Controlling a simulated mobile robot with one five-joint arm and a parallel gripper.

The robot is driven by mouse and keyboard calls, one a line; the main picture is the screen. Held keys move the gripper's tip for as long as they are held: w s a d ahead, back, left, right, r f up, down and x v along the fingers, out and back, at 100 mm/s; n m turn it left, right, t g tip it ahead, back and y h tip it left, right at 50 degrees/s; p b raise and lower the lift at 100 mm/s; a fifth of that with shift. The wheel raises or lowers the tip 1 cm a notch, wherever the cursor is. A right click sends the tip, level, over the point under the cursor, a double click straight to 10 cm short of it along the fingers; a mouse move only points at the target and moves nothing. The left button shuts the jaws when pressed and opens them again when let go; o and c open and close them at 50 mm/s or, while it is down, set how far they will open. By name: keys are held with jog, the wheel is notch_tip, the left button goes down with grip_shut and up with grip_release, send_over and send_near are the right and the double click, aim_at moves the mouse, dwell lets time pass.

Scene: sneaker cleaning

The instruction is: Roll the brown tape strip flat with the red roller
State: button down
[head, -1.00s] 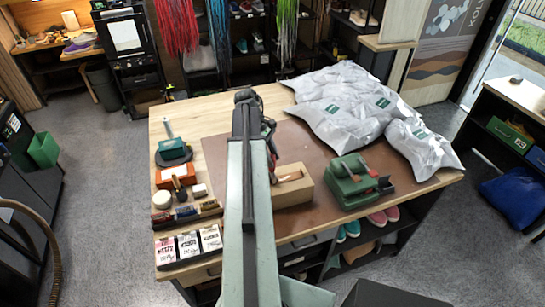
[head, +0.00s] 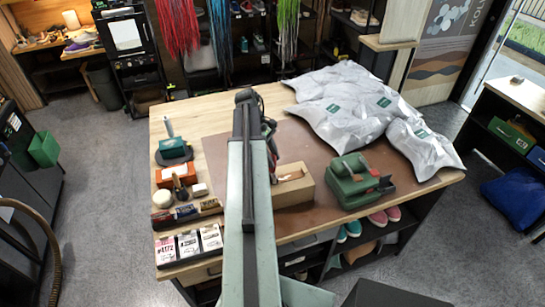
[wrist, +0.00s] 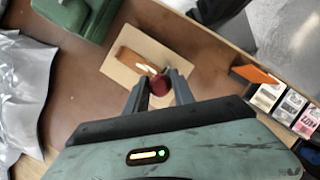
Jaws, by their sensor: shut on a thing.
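A cardboard box (head: 292,187) sits on the brown mat of the workbench, just right of my arm in the head view. A brown tape strip (wrist: 136,60) lies along its top in the wrist view, and part of it shows in the head view (head: 290,176). My gripper (wrist: 158,82) is shut on the red roller (wrist: 160,86), whose round red end shows between the fingers. The roller is over or beside the strip's near end; I cannot tell whether it touches. My arm hides most of the gripper in the head view.
A green tape dispenser (head: 352,182) stands close right of the box. Grey mailer bags (head: 345,105) cover the back right of the bench. Small cleaning items and a row of cards (head: 190,244) line the left side. Bare brown mat (head: 235,165) shows around the box.

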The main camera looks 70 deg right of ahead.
jog(key=shift+f+b, duration=0.3)
jog(key=shift+f, duration=0.05)
jog(key=shift+s, duration=0.1)
dwell(0.6)
